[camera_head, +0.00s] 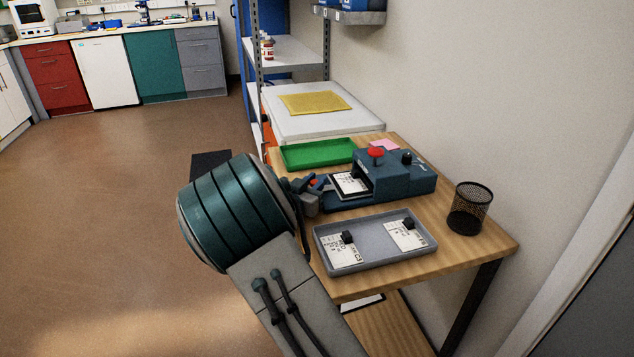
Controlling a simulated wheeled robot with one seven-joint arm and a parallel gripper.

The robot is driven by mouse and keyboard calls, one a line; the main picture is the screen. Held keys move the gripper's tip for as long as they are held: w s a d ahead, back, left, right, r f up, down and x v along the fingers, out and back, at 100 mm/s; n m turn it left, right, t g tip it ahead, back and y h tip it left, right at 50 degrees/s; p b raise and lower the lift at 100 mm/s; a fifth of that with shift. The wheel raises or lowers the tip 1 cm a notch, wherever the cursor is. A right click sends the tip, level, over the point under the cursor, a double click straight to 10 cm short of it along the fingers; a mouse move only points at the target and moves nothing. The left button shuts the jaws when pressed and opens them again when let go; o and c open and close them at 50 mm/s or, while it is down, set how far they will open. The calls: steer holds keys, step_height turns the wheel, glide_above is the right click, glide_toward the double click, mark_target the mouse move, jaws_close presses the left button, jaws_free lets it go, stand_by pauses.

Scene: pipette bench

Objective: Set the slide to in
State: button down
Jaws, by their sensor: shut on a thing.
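The slide (349,185) is a dark tray with a white printed card on it. It sticks out from the left side of the dark blue device (408,181), which has a red button and a black knob on top. My gripper (318,189) is at the left, outer end of the slide, shut on it there. The held part is mostly hidden between the fingers and too small to make out clearly.
A grey tray (374,256) with two printed cards bearing black knobs sits in front of the device. A black mesh cup (468,207) stands at the right. The wall borders the table's right side.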

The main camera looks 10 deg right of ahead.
steer(key=shift+a, duration=0.35)
steer(key=c, duration=1.3)
jaws_free()
steer(key=p+v, duration=0.1)
steer(key=v, duration=1.3)
steer(key=shift+d, duration=0.2)
